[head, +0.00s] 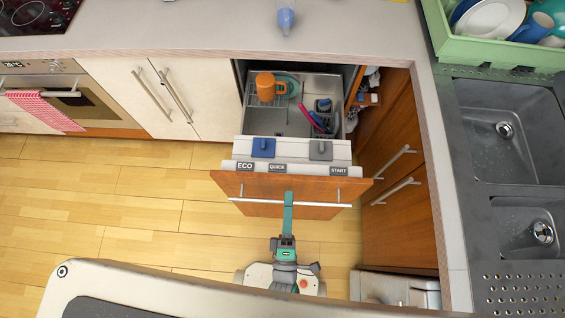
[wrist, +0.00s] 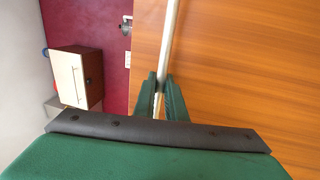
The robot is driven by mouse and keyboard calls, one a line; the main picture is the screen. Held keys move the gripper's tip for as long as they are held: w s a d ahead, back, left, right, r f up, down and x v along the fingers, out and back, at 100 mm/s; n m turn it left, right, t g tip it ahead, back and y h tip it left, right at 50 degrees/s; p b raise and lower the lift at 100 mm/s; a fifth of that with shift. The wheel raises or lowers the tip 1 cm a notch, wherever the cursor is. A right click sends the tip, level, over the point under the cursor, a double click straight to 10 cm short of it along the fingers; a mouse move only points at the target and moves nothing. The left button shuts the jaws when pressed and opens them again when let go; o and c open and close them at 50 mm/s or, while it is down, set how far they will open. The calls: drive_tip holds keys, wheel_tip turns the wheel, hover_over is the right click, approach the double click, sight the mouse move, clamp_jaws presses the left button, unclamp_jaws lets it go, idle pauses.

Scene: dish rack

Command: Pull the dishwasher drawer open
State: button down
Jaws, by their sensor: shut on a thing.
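The dishwasher drawer (head: 225,184) has a brown wooden front and stands pulled out from under the counter, with its inside showing from above. Its top edge carries a white control strip (head: 308,170) with ECO, QUICK and START labels. A long silver handle (head: 325,204) runs across the front; the bar also shows in the wrist view (wrist: 171,38). My gripper (head: 288,203) is shut on the handle near its middle. In the wrist view its green fingers (wrist: 162,98) lie on both sides of the bar, close to the wooden front.
Inside the drawer are an orange mug (head: 266,86), a rack and pink and blue items. Brown cabinets (head: 400,215) with handles stand close on the right. A green dish rack (head: 480,50) and a sink (head: 515,125) are beyond. The wooden floor (head: 110,200) at left is clear.

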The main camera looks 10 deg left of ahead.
drive_tip(key=shift+s+a, duration=0.1)
drive_tip(key=shift+s, duration=0.3)
drive_tip(key=c, duration=1.8)
unclamp_jaws()
drive_tip(key=shift+s, duration=0.1)
drive_tip(key=v, duration=1)
drive_tip(key=shift+s, duration=0.3)
